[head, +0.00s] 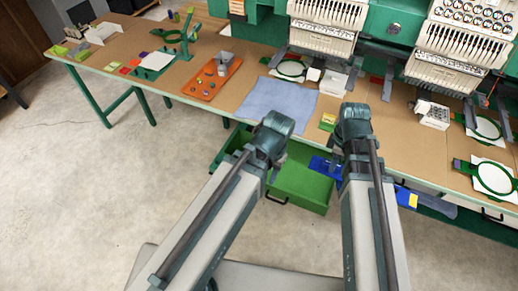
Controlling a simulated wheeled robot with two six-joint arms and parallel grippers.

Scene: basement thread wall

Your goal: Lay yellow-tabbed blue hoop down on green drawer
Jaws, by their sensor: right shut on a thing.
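The green drawer (303,188) is pulled out below the front edge of the table. A blue hoop (322,166) shows beside my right wrist, over the right side of the drawer. A blue part with a yellow tab (413,200) shows on the other side of my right arm; the arm hides the middle. My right gripper (338,150) is shut on the blue hoop, its fingers mostly hidden by the wrist. My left gripper (276,166) points down over the left part of the drawer. Its fingertips are too small and dark to tell open from shut.
The long table carries a blue cloth (278,101), an orange tray (213,82) and embroidery machines (325,25). Green hoops with white fabric (493,178) lie at the right. A small yellow-green item (327,121) lies near the table edge. Floor at left is clear.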

